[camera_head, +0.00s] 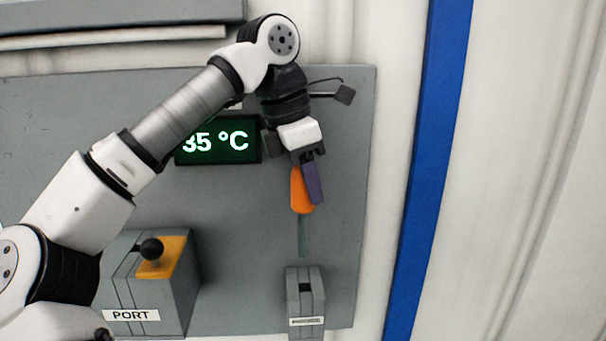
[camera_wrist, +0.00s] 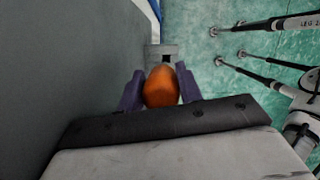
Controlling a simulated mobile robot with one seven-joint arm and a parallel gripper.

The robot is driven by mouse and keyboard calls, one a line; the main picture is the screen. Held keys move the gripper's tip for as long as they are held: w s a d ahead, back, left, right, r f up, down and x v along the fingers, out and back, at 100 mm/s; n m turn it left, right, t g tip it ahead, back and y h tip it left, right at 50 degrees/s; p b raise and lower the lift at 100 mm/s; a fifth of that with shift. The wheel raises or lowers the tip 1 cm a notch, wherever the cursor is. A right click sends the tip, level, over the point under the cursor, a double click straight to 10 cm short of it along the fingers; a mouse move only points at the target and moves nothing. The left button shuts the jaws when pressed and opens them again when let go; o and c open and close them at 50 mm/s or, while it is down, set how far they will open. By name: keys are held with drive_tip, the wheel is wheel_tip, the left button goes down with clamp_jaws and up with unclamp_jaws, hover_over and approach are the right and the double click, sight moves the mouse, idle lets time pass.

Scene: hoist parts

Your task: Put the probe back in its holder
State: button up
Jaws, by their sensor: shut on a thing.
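The probe (camera_head: 300,190) has an orange handle and a thin grey-green shaft that points down in the head view. Its orange handle also shows in the wrist view (camera_wrist: 160,88). My gripper (camera_head: 313,190) is shut on the orange handle, with a purple finger on each side of it in the wrist view. The holder (camera_head: 305,300) is a grey block with a dark slot in its top and a small label on its front. The probe's tip is above the holder and apart from it. In the wrist view the holder (camera_wrist: 161,50) shows just beyond the handle.
A grey panel (camera_head: 240,280) carries the holder. A display (camera_head: 218,141) reading 35 °C is partly behind my arm. A grey box labelled PORT (camera_head: 185,300) with a black-knobbed lever (camera_head: 152,250) stands left of the holder. A blue stripe (camera_head: 425,170) runs down the wall at right.

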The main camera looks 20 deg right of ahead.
sight(308, 211)
drive_tip(key=shift+s+f, duration=0.2)
drive_tip(key=shift+f, duration=2.45)
drive_tip(key=shift+d+f, duration=0.1)
drive_tip(key=shift+f, duration=0.45)
drive_tip(key=shift+f+b, duration=0.6)
drive_tip(key=shift+f, duration=0.3)
idle(1.2)
drive_tip(key=shift+f+b, duration=2.3)
drive_tip(key=shift+f, duration=1)
drive_tip(key=o, duration=1.1)
drive_tip(key=shift+o, duration=0.2)
